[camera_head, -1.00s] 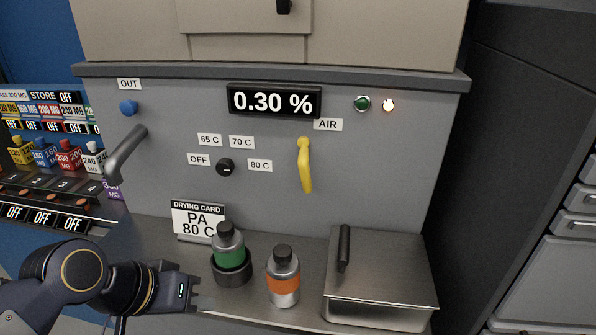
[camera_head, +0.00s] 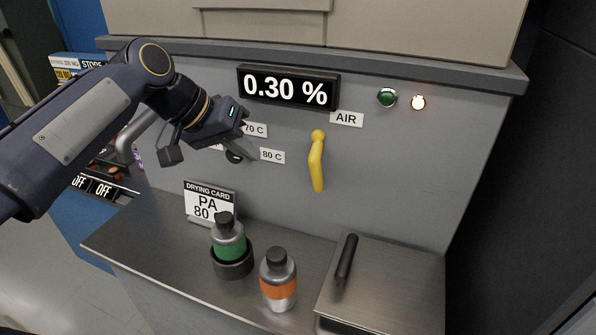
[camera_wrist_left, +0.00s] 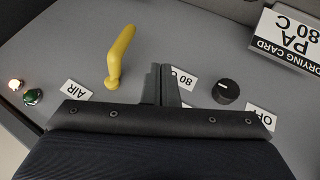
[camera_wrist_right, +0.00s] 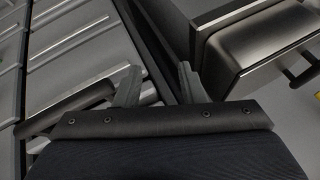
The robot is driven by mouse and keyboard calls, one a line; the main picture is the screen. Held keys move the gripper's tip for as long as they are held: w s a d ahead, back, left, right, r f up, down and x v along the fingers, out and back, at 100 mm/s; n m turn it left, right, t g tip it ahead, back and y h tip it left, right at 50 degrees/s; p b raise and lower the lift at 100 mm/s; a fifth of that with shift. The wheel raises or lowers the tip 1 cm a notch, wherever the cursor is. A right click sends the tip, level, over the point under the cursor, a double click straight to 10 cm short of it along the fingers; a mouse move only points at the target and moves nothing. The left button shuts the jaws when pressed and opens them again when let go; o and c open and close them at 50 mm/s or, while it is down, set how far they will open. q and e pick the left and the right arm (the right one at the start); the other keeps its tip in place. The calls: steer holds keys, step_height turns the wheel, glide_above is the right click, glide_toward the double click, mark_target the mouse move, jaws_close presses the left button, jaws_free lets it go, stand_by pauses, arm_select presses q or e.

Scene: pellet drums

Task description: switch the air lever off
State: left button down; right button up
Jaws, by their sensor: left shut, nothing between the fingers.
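The yellow air lever (camera_head: 317,162) hangs down from its pivot on the grey panel, below the AIR label (camera_head: 346,119). It also shows in the left wrist view (camera_wrist_left: 118,55). My left gripper (camera_head: 251,155) is shut and empty, in front of the panel to the left of the lever and apart from it. It covers part of the dial (camera_head: 235,157) and its labels in the head view. In the left wrist view its fingers (camera_wrist_left: 161,75) are together. My right gripper (camera_wrist_right: 157,75) is open and empty in the right wrist view, and out of the head view.
The display (camera_head: 288,87) reads 0.30 %. A green lamp (camera_head: 387,97) and a glowing lamp (camera_head: 418,102) sit right of it. Green-banded (camera_head: 229,245) and orange-banded (camera_head: 278,285) bottles and a lidded metal box (camera_head: 385,285) stand on the shelf below.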

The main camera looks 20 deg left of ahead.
mark_target(318, 163)
arm_select(q)
steer(key=w+d+f+p, duration=0.1)
steer(key=w+d+f, duration=0.4)
steer(key=d+f, duration=0.1)
steer(key=shift+w+d+f, duration=0.2)
steer(key=shift+w+d, duration=0.1)
steer(key=shift+d, duration=0.3)
arm_select(e)
steer(key=shift+r, duration=0.5)
arm_select(q)
steer(key=shift+d, duration=0.1)
